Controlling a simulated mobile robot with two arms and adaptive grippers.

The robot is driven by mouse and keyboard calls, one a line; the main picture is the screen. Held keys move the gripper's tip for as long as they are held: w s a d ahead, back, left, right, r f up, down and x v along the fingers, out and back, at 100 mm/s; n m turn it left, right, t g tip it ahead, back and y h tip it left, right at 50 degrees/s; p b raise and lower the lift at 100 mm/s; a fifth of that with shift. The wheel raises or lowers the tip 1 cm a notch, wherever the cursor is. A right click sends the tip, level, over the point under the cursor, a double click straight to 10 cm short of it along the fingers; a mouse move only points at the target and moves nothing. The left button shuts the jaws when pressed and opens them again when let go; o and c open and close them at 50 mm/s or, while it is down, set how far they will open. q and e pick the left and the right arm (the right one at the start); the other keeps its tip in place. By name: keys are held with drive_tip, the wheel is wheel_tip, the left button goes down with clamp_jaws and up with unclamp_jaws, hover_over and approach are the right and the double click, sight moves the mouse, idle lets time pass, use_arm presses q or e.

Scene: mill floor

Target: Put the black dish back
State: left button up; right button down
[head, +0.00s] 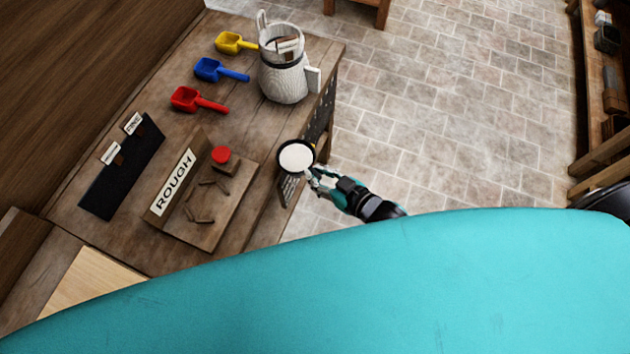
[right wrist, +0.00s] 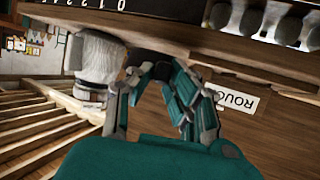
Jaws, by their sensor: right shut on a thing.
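The black dish (head: 281,163) is a small round dish with a black rim and a white inside, seen from above in the head view. My right gripper (head: 313,174) is shut on its near right edge and holds it by the table's right edge. In the right wrist view, my right gripper's fingers (right wrist: 160,75) close together around something dark, and the dish is hard to make out there. A black mat (head: 98,197) with two small white labels lies at the left of the table. My left gripper is not in view.
A wooden board (head: 216,232) marked ROUGH carries a red-capped item (head: 221,156) and several short sticks. Red (head: 190,100), blue (head: 212,70) and yellow (head: 232,42) scoops lie behind it. A white textured container (head: 285,80) stands at the back right.

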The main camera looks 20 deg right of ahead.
sight(285, 150)
drive_tip(key=w+a+b, duration=0.1)
drive_tip(key=w, duration=0.1)
drive_tip(key=w+a+b, duration=0.1)
drive_tip(key=w+a, duration=0.1)
drive_tip(key=w, duration=0.1)
drive_tip(key=w+a+f+b, duration=0.1)
drive_tip(key=w+b, duration=0.1)
drive_tip(key=shift+w+a, duration=0.15)
drive_tip(key=shift+w, duration=0.05)
drive_tip(key=w+a+b, duration=0.1)
drive_tip(key=w, duration=0.1)
drive_tip(key=w+a+b, duration=0.2)
drive_tip(key=w+b, duration=0.1)
drive_tip(key=shift+w+a+f, duration=0.15)
drive_tip(key=shift+w+f, duration=0.15)
drive_tip(key=shift+f+b, duration=0.4)
drive_tip(key=shift+f, duration=0.35)
drive_tip(key=c, duration=1.2)
unclamp_jaws()
drive_tip(key=shift+s, duration=0.1)
